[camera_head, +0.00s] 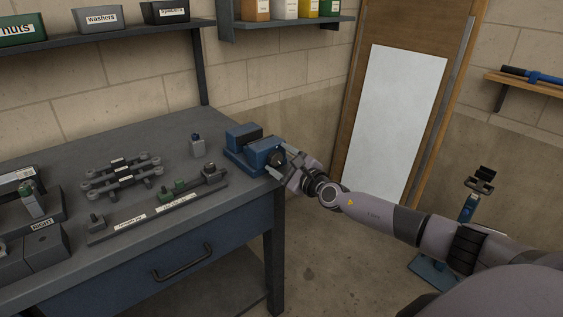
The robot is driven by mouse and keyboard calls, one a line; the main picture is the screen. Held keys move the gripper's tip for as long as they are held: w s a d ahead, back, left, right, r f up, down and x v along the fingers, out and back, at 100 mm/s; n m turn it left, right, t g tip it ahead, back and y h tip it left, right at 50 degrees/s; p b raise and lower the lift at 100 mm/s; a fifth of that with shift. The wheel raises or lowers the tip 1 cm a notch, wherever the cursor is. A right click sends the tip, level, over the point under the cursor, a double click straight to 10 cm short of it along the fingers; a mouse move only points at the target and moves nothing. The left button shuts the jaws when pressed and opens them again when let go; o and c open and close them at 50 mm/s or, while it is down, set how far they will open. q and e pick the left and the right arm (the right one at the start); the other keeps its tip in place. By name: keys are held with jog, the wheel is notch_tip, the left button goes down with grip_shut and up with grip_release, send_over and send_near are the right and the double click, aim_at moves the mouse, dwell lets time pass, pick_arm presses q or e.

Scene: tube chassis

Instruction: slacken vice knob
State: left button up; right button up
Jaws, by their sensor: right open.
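The blue vice (254,148) sits at the right end of the grey workbench. Its round dark knob (276,157) is on the side facing my right gripper. My right gripper (287,162) is open at the knob, its fingers reaching in from the right. I cannot tell whether the fingers touch the knob, since the gripper partly hides it. My left gripper is not in view.
Labelled holders with metal parts (158,204) and linked grey rods (122,176) cover the bench (185,238) left of the vice. Shelves with bins (100,19) hang above. A blue stand (467,208) stands on the floor at right.

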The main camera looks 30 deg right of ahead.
jog(key=shift+a+f, duration=0.2)
jog(key=shift+s, duration=0.45)
jog(key=s+p, duration=0.1)
jog(key=s, duration=0.5)
jog(key=shift+d+r, duration=0.15)
jog(key=shift+d, duration=0.3)
jog(key=shift+s+a, duration=0.1)
